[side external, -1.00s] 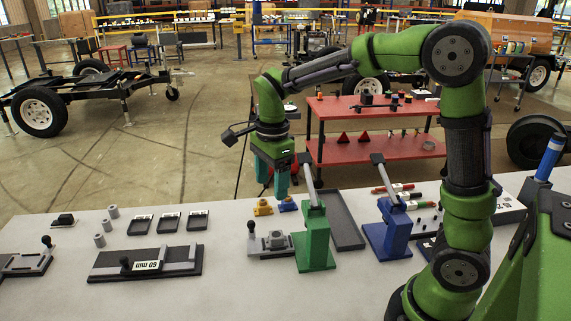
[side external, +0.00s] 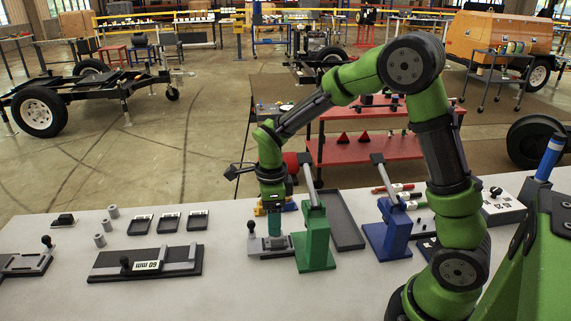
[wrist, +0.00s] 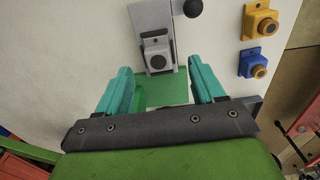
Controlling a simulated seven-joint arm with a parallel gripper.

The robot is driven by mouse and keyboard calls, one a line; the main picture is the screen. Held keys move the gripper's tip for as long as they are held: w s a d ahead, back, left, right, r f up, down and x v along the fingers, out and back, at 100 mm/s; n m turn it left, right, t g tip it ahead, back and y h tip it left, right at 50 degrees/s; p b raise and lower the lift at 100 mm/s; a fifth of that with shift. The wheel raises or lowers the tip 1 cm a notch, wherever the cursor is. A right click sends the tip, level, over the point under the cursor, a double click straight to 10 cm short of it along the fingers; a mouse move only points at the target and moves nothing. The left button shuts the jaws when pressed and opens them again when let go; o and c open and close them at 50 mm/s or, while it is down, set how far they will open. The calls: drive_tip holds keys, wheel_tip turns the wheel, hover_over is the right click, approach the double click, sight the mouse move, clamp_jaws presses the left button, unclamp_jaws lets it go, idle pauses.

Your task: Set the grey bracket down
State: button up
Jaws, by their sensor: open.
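The grey bracket (wrist: 155,54) is a small block with a round boss. It sits on a grey fixture (wrist: 152,18) with a black ball knob. My gripper (wrist: 160,72) is open, with its two teal fingers spread wide to either side of the bracket and nothing held between them. In the side view my gripper (side external: 273,230) points down over the fixture (side external: 256,251) and mostly hides the bracket. I cannot tell how far the fingertips are above the fixture.
A green toggle clamp (side external: 316,240) stands close to the right of my gripper, with a blue clamp (side external: 390,232) further right. Yellow (wrist: 260,22) and blue (wrist: 253,64) brackets lie near the fixture. A dark tray (side external: 345,220) lies behind.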

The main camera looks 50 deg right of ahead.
sight(276, 239)
drive_tip(key=f, duration=0.5)
drive_tip(key=shift+s+f, duration=0.3)
drive_tip(key=shift+c, duration=0.3)
drive_tip(key=shift+r, duration=0.1)
clamp_jaws()
